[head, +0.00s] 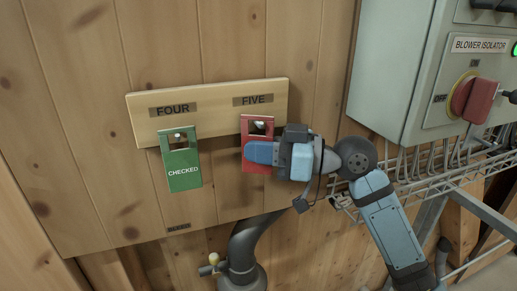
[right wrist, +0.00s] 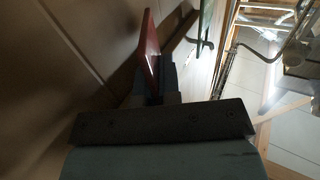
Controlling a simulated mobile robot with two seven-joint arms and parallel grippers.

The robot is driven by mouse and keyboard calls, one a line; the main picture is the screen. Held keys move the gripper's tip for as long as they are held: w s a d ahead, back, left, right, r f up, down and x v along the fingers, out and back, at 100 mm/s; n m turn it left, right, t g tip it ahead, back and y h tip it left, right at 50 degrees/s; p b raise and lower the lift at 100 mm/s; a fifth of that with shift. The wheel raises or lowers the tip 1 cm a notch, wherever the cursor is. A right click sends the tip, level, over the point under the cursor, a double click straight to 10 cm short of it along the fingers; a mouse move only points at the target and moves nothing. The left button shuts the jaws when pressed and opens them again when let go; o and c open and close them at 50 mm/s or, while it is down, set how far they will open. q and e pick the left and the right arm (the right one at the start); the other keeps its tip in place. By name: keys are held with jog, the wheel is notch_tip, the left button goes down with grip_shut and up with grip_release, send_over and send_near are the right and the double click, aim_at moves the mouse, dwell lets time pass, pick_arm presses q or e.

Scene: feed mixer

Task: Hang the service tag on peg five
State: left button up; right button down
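The red service tag (head: 256,170) is in front of the board under the label FIVE (head: 254,100). A bright peg end (head: 258,128) shows in the tag's upper opening; I cannot tell whether the tag's weight rests on it. My right gripper (head: 258,153) comes from the right and covers the tag's middle. In the right wrist view the red tag (right wrist: 149,48) stands edge-on from the right gripper's fingers (right wrist: 158,85), which look shut on it. The far finger is mostly hidden. My left gripper is not in view.
A green CHECKED tag (head: 182,165) hangs under the label FOUR (head: 173,109). The blower isolator box (head: 405,75) with a red switch (head: 478,98) stands at the upper right, above a wire rack (head: 460,172). A dark pipe (head: 245,248) with a valve is below.

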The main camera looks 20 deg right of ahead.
jog(key=c, duration=1.2)
grip_release()
jog(key=shift+c, duration=0.2)
jog(key=shift+d, duration=0.1)
